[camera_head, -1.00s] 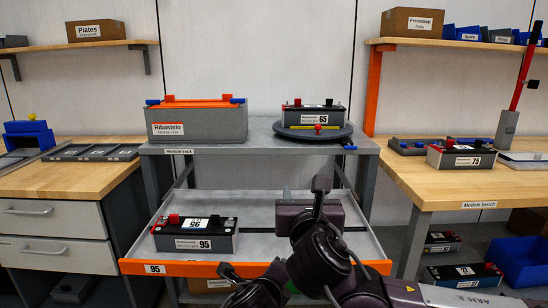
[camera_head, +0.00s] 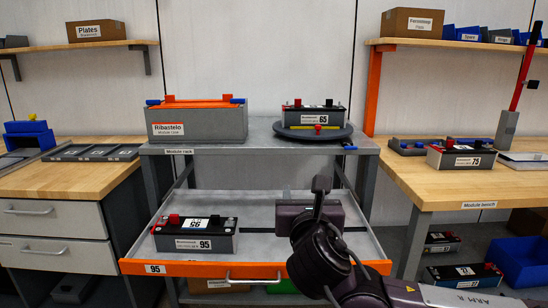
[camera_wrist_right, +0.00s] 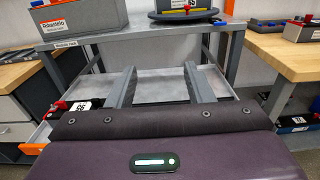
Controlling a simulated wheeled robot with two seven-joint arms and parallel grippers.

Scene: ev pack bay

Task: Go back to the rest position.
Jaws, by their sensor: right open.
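My right gripper (camera_head: 311,196) is over the right part of the pulled-out tray of the module rack, its dark purple body seen from behind. In the right wrist view, its two grey fingers (camera_wrist_right: 160,78) are apart with nothing between them. The arm comes in from the bottom right. My left gripper is not in view. A battery module marked 95 (camera_head: 196,236) lies on the left of the tray, apart from the right gripper. My gripper and arm hide part of the tray's right side.
The module rack (camera_head: 262,150) carries a grey Ribastelo case (camera_head: 196,123) and a module marked 65 (camera_head: 316,115) on a round turntable (camera_head: 290,131). The orange-edged tray (camera_head: 190,267) juts forward. The module bench (camera_head: 450,188) holds a module marked 75 (camera_head: 460,157). A drawer bench (camera_head: 60,180) stands left.

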